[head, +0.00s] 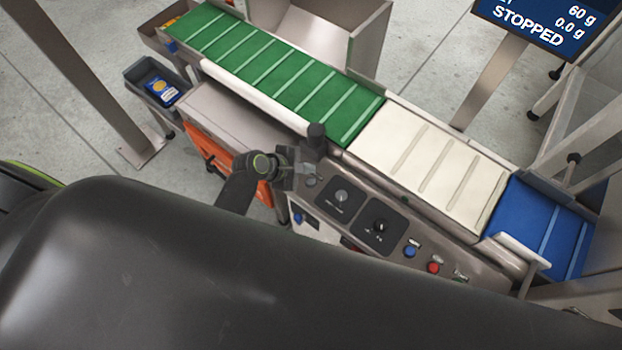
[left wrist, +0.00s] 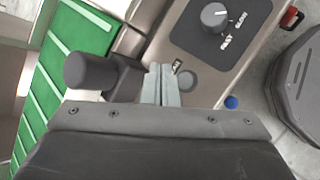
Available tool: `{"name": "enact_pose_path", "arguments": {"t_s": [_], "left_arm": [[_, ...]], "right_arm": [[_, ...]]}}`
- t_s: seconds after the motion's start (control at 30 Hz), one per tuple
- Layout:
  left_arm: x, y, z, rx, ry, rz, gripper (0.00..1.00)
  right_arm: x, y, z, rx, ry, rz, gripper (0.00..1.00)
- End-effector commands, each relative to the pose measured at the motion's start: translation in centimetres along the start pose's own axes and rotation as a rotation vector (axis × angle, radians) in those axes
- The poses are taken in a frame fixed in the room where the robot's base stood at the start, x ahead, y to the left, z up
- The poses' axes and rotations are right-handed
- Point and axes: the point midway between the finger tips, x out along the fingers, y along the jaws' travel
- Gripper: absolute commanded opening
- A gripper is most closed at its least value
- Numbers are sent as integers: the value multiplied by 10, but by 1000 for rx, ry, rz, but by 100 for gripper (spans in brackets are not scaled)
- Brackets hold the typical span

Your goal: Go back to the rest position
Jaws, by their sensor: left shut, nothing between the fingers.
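My left gripper (head: 300,171) reaches in from the left over the near end of the control panel (head: 330,218). In the left wrist view its two fingers (left wrist: 160,84) are together with nothing between them. A black round-capped knob (head: 316,131) stands right beside the gripper; it also shows left of the fingers in the left wrist view (left wrist: 88,70). I cannot tell whether they touch. My right gripper is in neither view.
The panel carries two dials (head: 341,197), a blue button (head: 410,251) and a red button (head: 433,267). Behind run a green belt (head: 290,85), a white belt (head: 430,160) and a blue belt (head: 548,225). A screen (head: 545,20) reads STOPPED. A grey bin (head: 143,70) stands at left.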

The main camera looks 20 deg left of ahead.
Motion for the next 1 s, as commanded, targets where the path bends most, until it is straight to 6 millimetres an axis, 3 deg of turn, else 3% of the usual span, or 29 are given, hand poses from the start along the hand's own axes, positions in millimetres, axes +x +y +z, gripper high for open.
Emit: {"name": "enact_pose_path", "arguments": {"t_s": [0.33, 0.47, 0.57, 0.8, 1.0], "left_arm": [[-1, -1, 0, 8, 2, -1, 0], [-16, -9, -5, 120, 31, -22, 0], [-42, -22, -12, 318, 82, -66, 0], [-136, -58, -31, 914, 240, -277, 0], [-201, -76, -36, 1242, 317, -460, 0]], "right_arm": [[0, 0, 0, 0, 0, 0, 36], [0, 0, 0, 0, 0, 0, 36], [0, 0, 0, 0, 0, 0, 36], [0, 0, 0, 0, 0, 0, 36], [0, 0, 0, 0, 0, 0, 36]]}}
